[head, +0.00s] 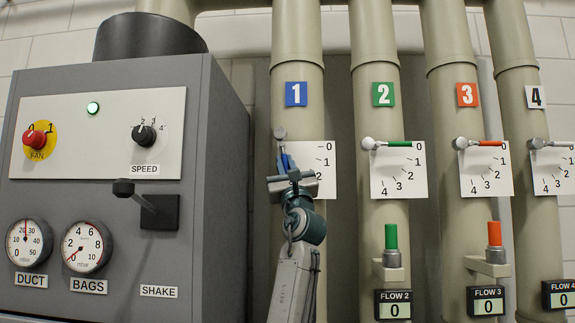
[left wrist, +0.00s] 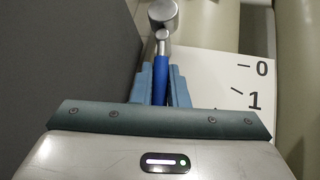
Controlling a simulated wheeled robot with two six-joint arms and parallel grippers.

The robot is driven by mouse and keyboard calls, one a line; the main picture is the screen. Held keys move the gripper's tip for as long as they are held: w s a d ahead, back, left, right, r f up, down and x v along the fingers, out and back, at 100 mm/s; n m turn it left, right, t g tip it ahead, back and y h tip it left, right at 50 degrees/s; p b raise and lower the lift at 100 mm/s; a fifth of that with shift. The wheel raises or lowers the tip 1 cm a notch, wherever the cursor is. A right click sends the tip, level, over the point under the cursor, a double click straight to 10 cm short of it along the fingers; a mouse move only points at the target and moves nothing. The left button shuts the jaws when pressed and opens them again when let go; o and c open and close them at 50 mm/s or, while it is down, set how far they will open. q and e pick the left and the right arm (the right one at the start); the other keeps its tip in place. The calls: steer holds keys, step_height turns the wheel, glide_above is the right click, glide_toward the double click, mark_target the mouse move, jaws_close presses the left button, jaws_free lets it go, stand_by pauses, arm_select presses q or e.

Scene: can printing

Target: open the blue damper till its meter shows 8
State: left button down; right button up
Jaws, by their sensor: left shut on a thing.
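The blue damper's handle (left wrist: 160,82) runs down from its grey hub (left wrist: 163,14) in the left wrist view. In the head view a bit of the blue handle (head: 283,161) shows below the hub (head: 279,133) on pipe 1, pointing roughly down, away from the 0 mark. My left gripper (head: 291,178) is shut on this handle; it also shows in the left wrist view (left wrist: 160,88). The dial plate (head: 325,170) shows 0 and 1; its lower marks are hidden by the gripper. No flow meter for pipe 1 is visible; my left arm covers the pipe's lower part.
Green (head: 390,143), red (head: 490,143) and white (head: 560,143) damper handles point right at 0. The flow 2 meter (head: 393,304) and flow 3 meter (head: 487,301) read 0. The grey cabinet (head: 228,180) stands close left of pipe 1, with a shake lever (head: 124,188) sticking out.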

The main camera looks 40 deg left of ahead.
steer(key=shift+d, duration=0.25)
arm_select(q)
steer(key=c, duration=1.5)
jaws_free()
steer(key=shift+o, duration=0.2)
arm_select(e)
steer(key=shift+d, duration=0.1)
